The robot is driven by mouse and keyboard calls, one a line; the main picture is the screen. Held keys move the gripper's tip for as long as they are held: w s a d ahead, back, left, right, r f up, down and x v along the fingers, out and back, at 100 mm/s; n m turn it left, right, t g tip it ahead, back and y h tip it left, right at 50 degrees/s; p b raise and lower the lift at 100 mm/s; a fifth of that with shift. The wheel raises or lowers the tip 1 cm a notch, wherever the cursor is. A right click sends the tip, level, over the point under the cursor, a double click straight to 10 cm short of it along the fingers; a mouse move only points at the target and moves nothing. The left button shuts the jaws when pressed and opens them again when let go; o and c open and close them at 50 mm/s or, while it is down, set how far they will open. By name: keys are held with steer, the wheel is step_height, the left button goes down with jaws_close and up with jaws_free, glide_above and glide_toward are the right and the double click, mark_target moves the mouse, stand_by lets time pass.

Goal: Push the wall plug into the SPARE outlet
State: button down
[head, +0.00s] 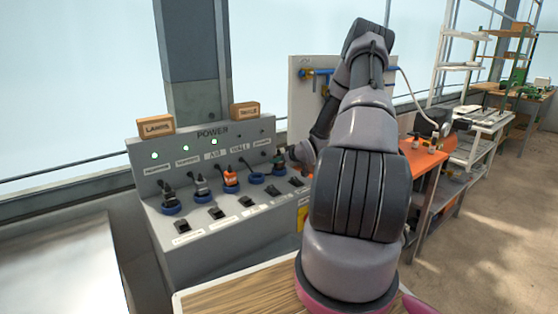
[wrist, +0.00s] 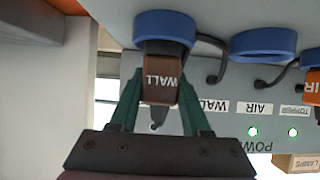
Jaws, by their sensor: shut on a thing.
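The wall plug (wrist: 162,85), a brown block marked WALL, is between the green fingers of my gripper (wrist: 160,112) in the wrist view, which looks upside down. My gripper is shut on it. The plug's dark end meets the blue ring of the end outlet (wrist: 165,24); I cannot tell how deep it sits. The neighbouring blue ring (wrist: 262,42) looks empty, also in the head view (head: 257,178). In the head view my gripper (head: 279,158) is small at the panel's right end, and my arm hides part of it. The SPARE label is not readable.
The grey power panel (head: 225,232) carries an orange plug (head: 231,178) and two dark plugs (head: 168,199) to the left. Several black switches (head: 217,213) line its front. Three green lamps glow. Wooden blocks (head: 157,126) stand on top. An orange bench (head: 420,165) is at right.

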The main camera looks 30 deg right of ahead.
steer(key=shift+f, duration=0.4)
stand_by(0.5)
steer(key=shift+c, duration=1.4)
jaws_free()
